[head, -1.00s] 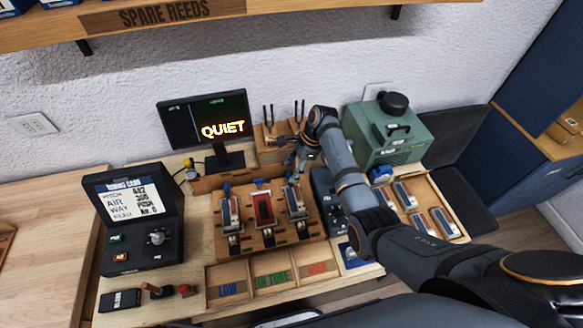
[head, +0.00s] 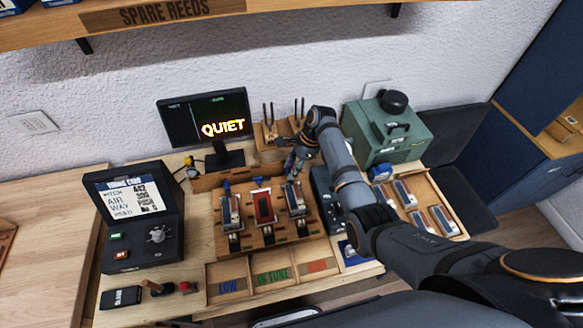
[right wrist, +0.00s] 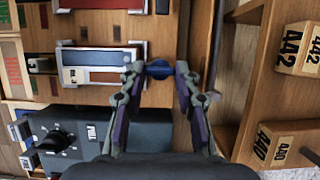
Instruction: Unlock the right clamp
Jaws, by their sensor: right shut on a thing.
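The wooden reed block (head: 272,238) holds three reed plates side by side, the middle one red. The right reed plate (head: 296,202) lies in the right slot. It also shows in the right wrist view (right wrist: 100,66). The right clamp's blue lever (right wrist: 160,72) is at the end of that plate. My right gripper (head: 293,165) reaches over the back of the block. In the right wrist view its fingertips (right wrist: 158,70) are on either side of the blue lever, shut on it. In the head view the gripper mostly hides this lever. My left gripper is not in view.
A monitor (head: 203,118) reading QUIET stands behind the block. A dark box with a dial (head: 330,200) sits close to its right. A green machine (head: 385,135) and a wooden tray of reed plates (head: 445,205) are farther right. Sorting bins (head: 272,278) lie in front.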

